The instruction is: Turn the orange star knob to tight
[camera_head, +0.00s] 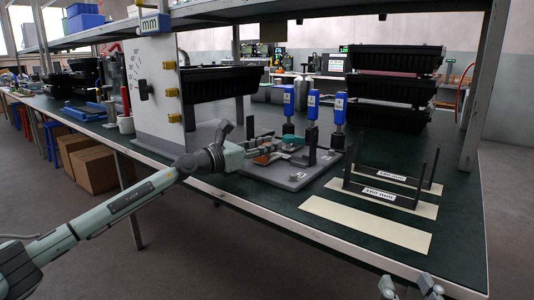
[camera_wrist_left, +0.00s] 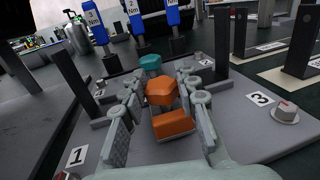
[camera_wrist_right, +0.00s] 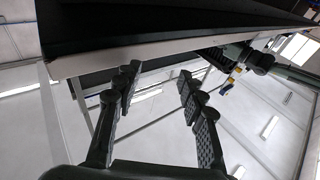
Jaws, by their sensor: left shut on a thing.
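The orange star knob (camera_wrist_left: 162,93) stands between the fingers of my left gripper (camera_wrist_left: 159,84) in the left wrist view, above an orange block (camera_wrist_left: 173,125). My left gripper is shut on the knob; the exact contact is hard to see. In the head view this gripper (camera_head: 266,150) reaches over the grey fixture plate (camera_head: 285,180) and hides most of the orange parts. A teal knob (camera_wrist_left: 150,62) stands just beyond, also on the plate. My right gripper (camera_wrist_right: 158,105) is open and empty, off the table's front edge; its fingers also show in the head view (camera_head: 410,286).
Blue torque drivers (camera_head: 312,107) stand upright behind the plate. Black posts rise from the plate, and a small dial (camera_wrist_left: 286,113) sits near label 3. Black U-shaped stands (camera_head: 390,190) are to the right by pale strips (camera_head: 368,225). A white panel (camera_head: 157,90) stands left.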

